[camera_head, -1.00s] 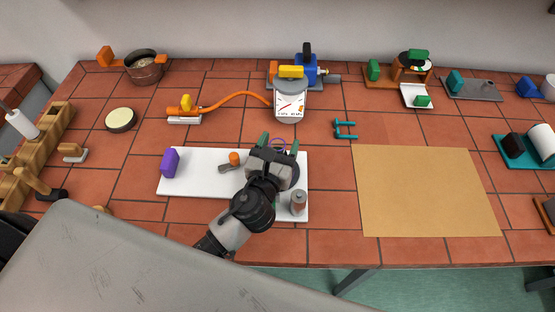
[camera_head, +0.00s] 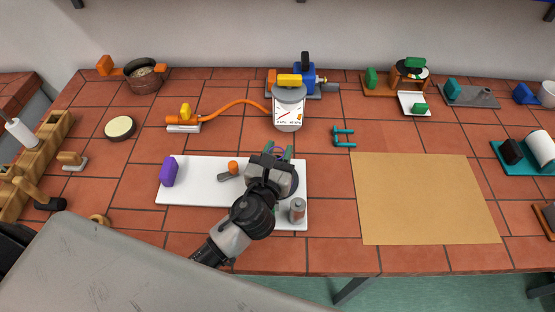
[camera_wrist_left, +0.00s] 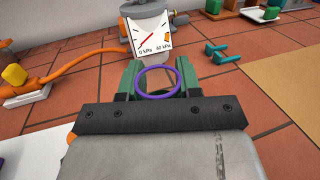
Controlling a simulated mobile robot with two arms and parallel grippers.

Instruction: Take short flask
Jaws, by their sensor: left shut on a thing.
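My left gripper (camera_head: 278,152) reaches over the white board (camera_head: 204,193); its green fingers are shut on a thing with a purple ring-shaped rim. In the left wrist view the purple rim (camera_wrist_left: 140,83) sits between the two green fingertips (camera_wrist_left: 158,76). The rim looks like the mouth of a clear flask, but its body is hardly visible, hidden by the fingers and gripper. I cannot tell whether it touches the surface below. My right gripper is not in view.
The pressure gauge (camera_head: 289,112) stands just behind the gripper, with an orange hose (camera_head: 236,97). The board also holds a purple block (camera_head: 169,171) and a grey cylinder (camera_head: 297,210). A teal bracket (camera_head: 343,136) lies to the right. The tan mat (camera_head: 425,200) is bare.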

